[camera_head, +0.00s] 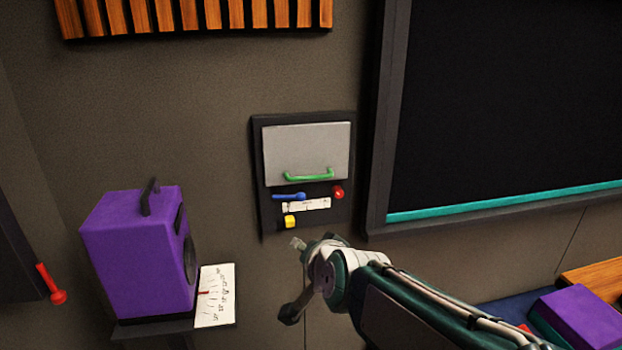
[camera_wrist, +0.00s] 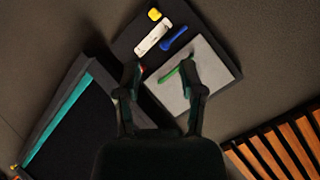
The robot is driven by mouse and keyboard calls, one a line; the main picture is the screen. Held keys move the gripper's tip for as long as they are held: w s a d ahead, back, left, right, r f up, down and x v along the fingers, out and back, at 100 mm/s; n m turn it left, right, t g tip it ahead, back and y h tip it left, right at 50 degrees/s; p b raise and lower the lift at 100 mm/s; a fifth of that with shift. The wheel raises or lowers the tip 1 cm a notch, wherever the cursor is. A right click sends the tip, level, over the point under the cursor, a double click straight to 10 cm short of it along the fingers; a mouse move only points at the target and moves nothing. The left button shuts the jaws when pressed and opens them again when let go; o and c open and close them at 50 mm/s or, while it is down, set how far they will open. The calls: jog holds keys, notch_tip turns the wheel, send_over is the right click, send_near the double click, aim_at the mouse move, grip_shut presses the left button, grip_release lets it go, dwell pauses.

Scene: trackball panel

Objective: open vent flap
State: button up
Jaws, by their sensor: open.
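The vent flap is a light grey plate (camera_head: 306,150) on a dark wall panel (camera_head: 342,214), with a green bar handle (camera_head: 309,175) along its lower edge. The flap looks shut against the panel. My gripper is open and empty, below the panel in the head view and apart from the handle. In the wrist view, which is turned, my gripper (camera_wrist: 160,70) has its two fingers spread in front of the panel. The green handle (camera_wrist: 172,74) shows between the fingers, close to the right one, and the grey flap (camera_wrist: 212,72) lies behind that finger.
Below the flap sit a blue lever (camera_head: 290,196), a red knob (camera_head: 338,192), a white label (camera_head: 306,205) and a yellow knob (camera_head: 289,222). A purple speaker (camera_head: 135,255) stands on a shelf at left. A dark framed screen (camera_head: 500,110) borders the panel's right.

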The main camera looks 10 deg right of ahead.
jog(key=w+r+m+t+h, duration=0.15)
jog(key=w+m+t, duration=0.25)
jog(key=w+m, duration=0.4)
jog(key=m+t+h, duration=0.2)
jog(key=m+h, duration=0.6)
send_near(311, 178)
jog(key=x, duration=1)
jog(key=shift+w+f, duration=0.2)
jog(key=shift+w, duration=0.2)
grip_shut()
